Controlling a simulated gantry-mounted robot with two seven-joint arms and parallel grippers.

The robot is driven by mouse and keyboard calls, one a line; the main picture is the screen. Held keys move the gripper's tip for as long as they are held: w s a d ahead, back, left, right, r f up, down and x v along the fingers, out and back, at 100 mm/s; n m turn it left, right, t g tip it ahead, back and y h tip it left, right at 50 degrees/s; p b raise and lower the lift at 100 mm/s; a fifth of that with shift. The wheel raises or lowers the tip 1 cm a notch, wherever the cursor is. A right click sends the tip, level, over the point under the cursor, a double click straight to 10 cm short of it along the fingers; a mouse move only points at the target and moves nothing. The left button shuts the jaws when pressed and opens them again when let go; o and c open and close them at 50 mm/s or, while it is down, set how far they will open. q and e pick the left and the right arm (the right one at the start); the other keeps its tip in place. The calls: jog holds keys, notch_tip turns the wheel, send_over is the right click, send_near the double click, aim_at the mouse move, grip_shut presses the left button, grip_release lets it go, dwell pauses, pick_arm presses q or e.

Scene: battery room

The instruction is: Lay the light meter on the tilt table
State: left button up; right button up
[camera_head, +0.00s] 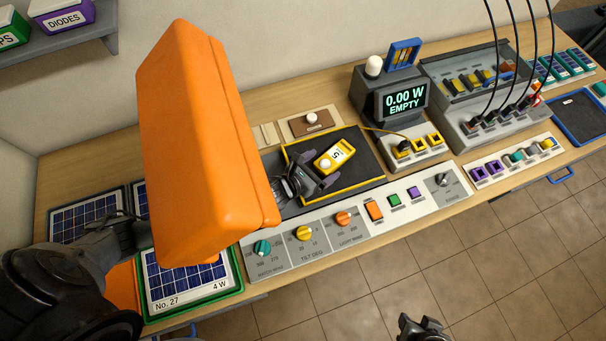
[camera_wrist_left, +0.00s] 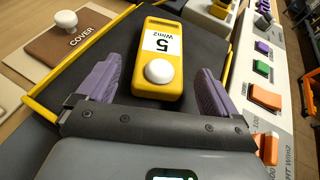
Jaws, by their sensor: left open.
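In the left wrist view the meter (camera_wrist_left: 158,48) is between my purple fingers, dome toward me, with gaps on both sides. My left gripper (camera_head: 317,170) is open at the meter's near-left end. The same gripper (camera_wrist_left: 156,82) shows at close range in the wrist view. Only a dark tip of my right gripper (camera_head: 424,327) shows at the bottom edge.
A large orange housing (camera_head: 190,140) hides part of my left arm and the bench. The COVER block (camera_head: 311,124) with a white knob is behind the table. The knob panel (camera_head: 325,232) runs along its front. A display (camera_head: 405,98) reads 0.00 W EMPTY. Solar panels (camera_head: 188,277) lie left.

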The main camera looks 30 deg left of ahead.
pick_arm(q)
jog(key=v, duration=0.9)
jog(key=shift+s+a, duration=0.1)
jog(key=shift+s, duration=0.2)
jog(key=shift+s+r, duration=0.2)
jog(key=shift+s, duration=0.15)
jog(key=n, duration=0.3)
jog(key=d+n+g, duration=0.1)
jog(key=n, duration=0.1)
jog(key=shift+s, duration=0.4)
jog(key=s+n+g+y, duration=0.1)
jog(key=s+n, duration=0.3)
jog(key=n, duration=0.6)
jog(key=s+a+n+g+y, duration=0.1)
jog(key=s+n+g, duration=0.3)
jog(key=n, duration=0.6)
jog(key=s+a+n+g+y, duration=0.1)
jog(key=s+n, duration=0.3)
jog(key=n, duration=0.6)
jog(key=shift+s+a+f+g, duration=0.15)
jog(key=shift+s+a+g, duration=0.15)
jog(key=shift+g, duration=0.6)
jog(key=shift+s+a+n+g, duration=0.2)
jog(key=shift+s+n+g, duration=0.1)
jog(key=shift+s+n, duration=0.5)
